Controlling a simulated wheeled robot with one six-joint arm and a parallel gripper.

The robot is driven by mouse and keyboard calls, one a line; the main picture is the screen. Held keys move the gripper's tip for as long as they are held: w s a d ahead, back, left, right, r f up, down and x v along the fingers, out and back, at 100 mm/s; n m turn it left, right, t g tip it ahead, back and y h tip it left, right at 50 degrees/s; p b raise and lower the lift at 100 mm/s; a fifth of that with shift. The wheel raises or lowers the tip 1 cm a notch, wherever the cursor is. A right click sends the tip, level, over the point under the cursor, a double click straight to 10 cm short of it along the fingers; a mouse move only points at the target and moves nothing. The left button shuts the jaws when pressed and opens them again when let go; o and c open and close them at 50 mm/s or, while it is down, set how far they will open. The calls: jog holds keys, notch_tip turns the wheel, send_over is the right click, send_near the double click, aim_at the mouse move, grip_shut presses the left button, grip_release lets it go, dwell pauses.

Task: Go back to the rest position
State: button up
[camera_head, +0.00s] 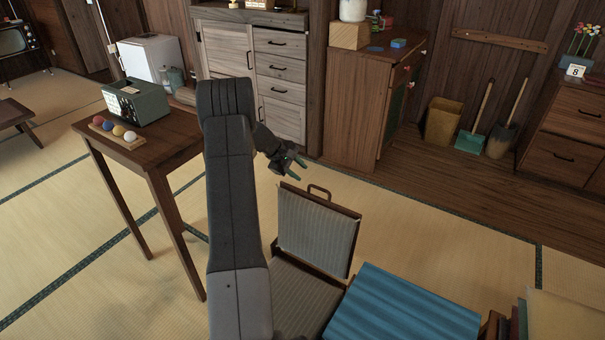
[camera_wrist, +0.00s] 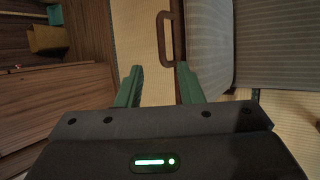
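My gripper (camera_head: 290,164) is at the end of my raised arm, in the middle of the head view. It hangs above the floor, close to the upright grey striped panel (camera_head: 316,236) and its handle (camera_head: 319,190). In the wrist view my gripper (camera_wrist: 159,72) has its two green fingers well apart, with nothing held between them. The brown handle (camera_wrist: 163,38) shows beyond the fingertips and seems apart from them. My arm hides part of the floor and the cabinet behind it.
A small wooden table (camera_head: 185,150) stands left of my arm, with a grey-green device (camera_head: 148,105) and a rack of several coloured balls (camera_head: 116,134). A blue striped surface (camera_head: 400,305) lies front right. Cabinets (camera_head: 357,110) line the back. Tatami (camera_head: 440,232) is clear at right.

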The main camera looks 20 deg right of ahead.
aim_at(319, 188)
jog(key=shift+f, duration=0.1)
jog(key=b+x, duration=0.2)
jog(key=x, duration=1.1)
jog(key=shift+s+d+f, duration=0.1)
jog(key=shift+d+f, duration=0.05)
jog(key=shift+f, duration=0.15)
jog(key=shift+s, duration=0.1)
